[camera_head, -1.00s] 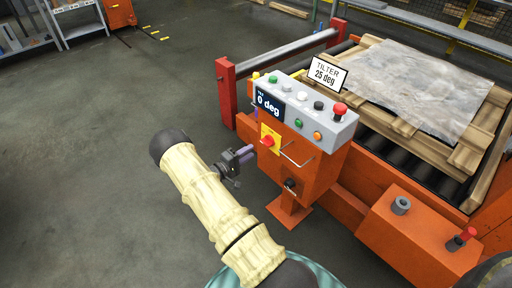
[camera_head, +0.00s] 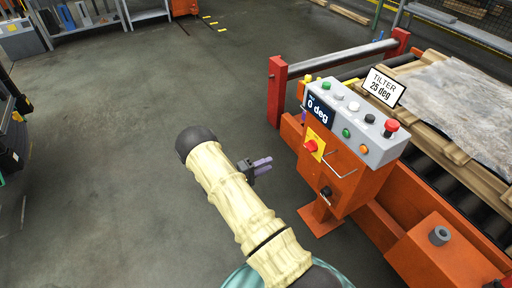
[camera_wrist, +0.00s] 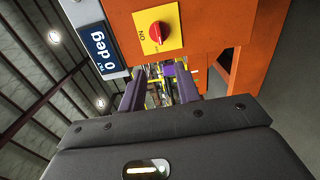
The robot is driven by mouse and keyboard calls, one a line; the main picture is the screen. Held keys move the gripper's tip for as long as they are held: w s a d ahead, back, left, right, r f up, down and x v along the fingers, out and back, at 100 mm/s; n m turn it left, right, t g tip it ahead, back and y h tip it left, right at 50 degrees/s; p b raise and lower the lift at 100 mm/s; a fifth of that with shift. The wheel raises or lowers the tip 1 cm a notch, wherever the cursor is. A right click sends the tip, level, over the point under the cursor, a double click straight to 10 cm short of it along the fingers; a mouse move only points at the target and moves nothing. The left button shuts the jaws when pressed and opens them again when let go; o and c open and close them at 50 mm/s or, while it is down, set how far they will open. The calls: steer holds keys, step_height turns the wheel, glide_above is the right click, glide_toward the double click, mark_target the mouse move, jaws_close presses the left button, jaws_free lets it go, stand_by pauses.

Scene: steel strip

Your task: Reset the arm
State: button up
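My arm, in a cream padded sleeve, reaches up from the bottom of the head view. My gripper (camera_head: 262,166) is at its end, pointing right toward the orange control pedestal (camera_head: 338,188), with floor visible between them. In the wrist view my gripper (camera_wrist: 160,88) shows two purple fingers spread apart with nothing between them. The red rotary switch on its yellow plate (camera_wrist: 157,32) is just above the fingers there; in the head view the red switch (camera_head: 311,146) is on the pedestal's front. The display (camera_head: 320,109) reads 0 deg.
The grey button panel (camera_head: 375,147) tops the pedestal, with a TILTER 25 deg sign (camera_head: 382,87). A red post (camera_head: 277,92) and roller bed stand behind it. An orange box with a grey knob (camera_head: 439,236) is at the lower right. Open floor (camera_head: 110,130) lies left.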

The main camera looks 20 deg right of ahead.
steer(key=w+a+r+m+t+y, duration=0.1)
steer(key=w+a+r+t+y, duration=0.25)
steer(key=a+r+y, duration=0.2)
steer(key=w+a+r+t+y, duration=0.3)
steer(key=w+a+r+y, duration=0.1)
steer(key=r+y, duration=0.3)
steer(key=s+a+r+g+y, duration=0.1)
steer(key=s+a+r+y, duration=0.2)
steer(key=s, duration=0.3)
steer(key=s+a+r+g+y, duration=0.1)
steer(key=s+a+r+y, duration=0.15)
steer(key=s, duration=0.35)
steer(key=s+r+g, duration=0.3)
steer(key=s+g, duration=0.1)
steer(key=s, duration=1.1)
step_height(320, 180, up, 27)
steer(key=p, duration=2.7)
steer(key=shift+a+p, duration=0.15)
steer(key=shift+p, duration=0.15)
